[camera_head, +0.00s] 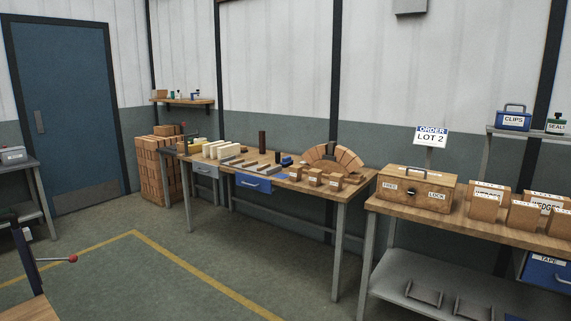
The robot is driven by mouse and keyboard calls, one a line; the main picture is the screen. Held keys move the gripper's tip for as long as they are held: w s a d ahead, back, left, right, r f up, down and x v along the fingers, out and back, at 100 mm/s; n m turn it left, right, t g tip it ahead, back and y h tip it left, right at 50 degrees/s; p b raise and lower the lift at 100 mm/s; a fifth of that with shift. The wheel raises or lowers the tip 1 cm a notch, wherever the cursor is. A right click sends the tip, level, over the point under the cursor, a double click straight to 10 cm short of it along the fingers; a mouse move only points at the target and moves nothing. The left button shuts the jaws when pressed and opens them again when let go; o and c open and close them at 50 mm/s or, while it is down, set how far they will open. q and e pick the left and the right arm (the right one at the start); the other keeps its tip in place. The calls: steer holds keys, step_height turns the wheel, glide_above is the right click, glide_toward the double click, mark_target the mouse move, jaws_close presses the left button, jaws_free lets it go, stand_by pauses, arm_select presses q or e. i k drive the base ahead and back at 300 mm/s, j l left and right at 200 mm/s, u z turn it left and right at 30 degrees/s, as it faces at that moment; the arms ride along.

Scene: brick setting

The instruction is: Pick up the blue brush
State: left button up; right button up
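A small blue object (286,161) lies on the middle workbench (346,194), left of the brick arch. It may be the blue brush, but it is too small and far to tell. A dark item sits close beside it. Neither of my grippers is in view.
The bench also holds a brick arch (322,154), pale blocks, grey bars, a dark upright cylinder (262,140) and small labelled boxes. A right-hand bench carries a wooden lock box (416,189). A red-knobbed lever (72,259) stands at lower left. The floor (150,285) before the bench is clear.

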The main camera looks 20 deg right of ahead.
mark_target(287, 162)
steer(key=i+l+z, duration=0.15)
steer(key=i+z, duration=0.3)
steer(key=i+l+z, duration=0.2)
steer(key=i, duration=0.4)
steer(key=i+l+z, duration=0.2)
steer(key=i, duration=0.45)
steer(key=i+j+u, duration=0.1)
steer(key=i+u, duration=0.6)
steer(key=i+l+u, duration=0.1)
steer(key=i+u, duration=0.5)
steer(key=i, duration=1.25)
